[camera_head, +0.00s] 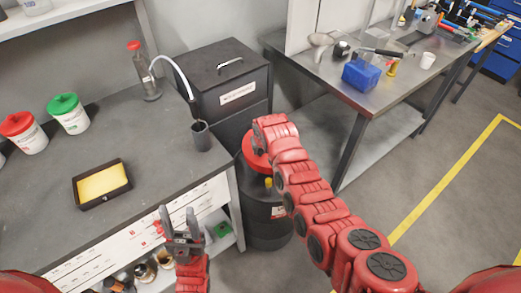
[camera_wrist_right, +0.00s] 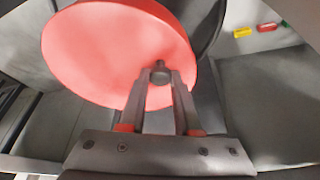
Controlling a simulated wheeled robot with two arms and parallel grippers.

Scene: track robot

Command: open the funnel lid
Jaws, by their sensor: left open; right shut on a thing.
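The round red funnel lid (camera_head: 252,158) is at the top of a black drum (camera_head: 263,212), partly hidden behind my right arm. In the right wrist view the lid (camera_wrist_right: 105,50) fills the upper left, with a small dark knob on its face. My right gripper (camera_wrist_right: 160,82) is shut on that knob. A dark curved edge shows behind the lid's right side. I cannot tell how far the lid is tilted from the funnel, and the funnel's inside is hidden. My left gripper (camera_head: 181,222) is open and empty in front of the left bench.
A grey bench (camera_head: 150,140) with a yellow-lined tray (camera_head: 103,184) and red- and green-lidded tubs stands left. A black bin (camera_head: 222,85) stands behind the drum. A metal table (camera_head: 400,85) with a blue box (camera_head: 361,74) stands right. The floor at right is clear.

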